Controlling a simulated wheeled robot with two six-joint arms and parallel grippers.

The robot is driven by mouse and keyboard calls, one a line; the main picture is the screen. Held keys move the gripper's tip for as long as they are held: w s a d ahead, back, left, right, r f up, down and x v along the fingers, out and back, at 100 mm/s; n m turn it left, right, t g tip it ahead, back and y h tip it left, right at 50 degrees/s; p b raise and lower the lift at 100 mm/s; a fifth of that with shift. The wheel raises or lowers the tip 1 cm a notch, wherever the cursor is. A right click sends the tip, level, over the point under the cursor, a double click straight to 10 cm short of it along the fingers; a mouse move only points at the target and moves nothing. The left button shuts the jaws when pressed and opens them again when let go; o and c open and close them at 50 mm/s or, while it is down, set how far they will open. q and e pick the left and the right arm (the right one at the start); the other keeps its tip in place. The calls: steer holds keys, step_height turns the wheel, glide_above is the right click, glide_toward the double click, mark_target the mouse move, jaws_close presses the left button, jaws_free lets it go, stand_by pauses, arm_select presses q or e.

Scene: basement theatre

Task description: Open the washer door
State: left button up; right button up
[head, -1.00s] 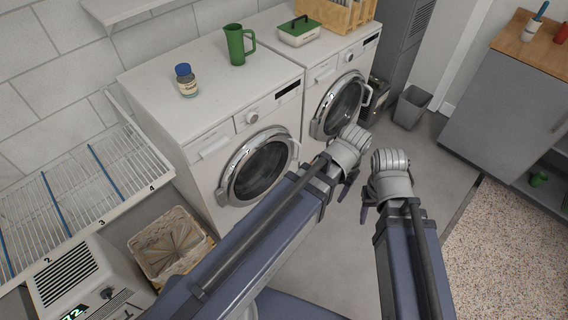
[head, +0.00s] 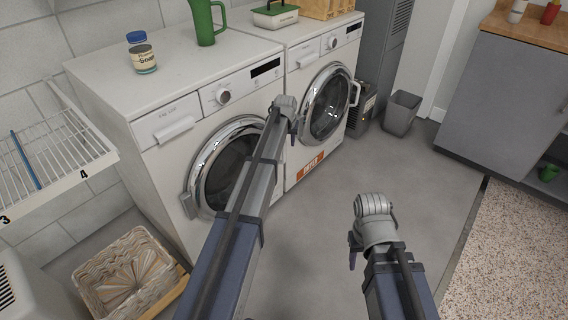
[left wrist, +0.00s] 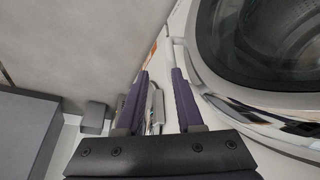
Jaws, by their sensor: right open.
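My left gripper (head: 292,129) is in front of the machines, between the doors. In the left wrist view its fingers (left wrist: 158,78) are apart, beside a chrome door rim (left wrist: 225,105). My right gripper (head: 354,250) is open over the floor.
A soap jar (head: 141,54) and a green pitcher (head: 206,22) stand on the left machine. A wicker basket (head: 125,270) lies at lower left below a wire rack (head: 50,160). A grey bin (head: 402,112) stands beyond the right machine. The middle floor is clear.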

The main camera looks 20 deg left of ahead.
mark_target(284, 149)
arm_select(q)
steer(key=w+a+f+b, duration=0.1)
steer(key=f+b, duration=0.1)
steer(key=f, duration=0.1)
steer(key=w+a+f+b, duration=0.1)
steer(key=w+f+b, duration=0.1)
steer(key=f+b, duration=0.1)
steer(key=w+a+f+b, duration=0.1)
steer(key=w+f+b, duration=0.1)
steer(key=f+b, duration=0.1)
arm_select(e)
step_height(284, 149, down, 9)
arm_select(q)
steer(key=shift+s, duration=0.1)
jaws_close()
stand_by(1.4)
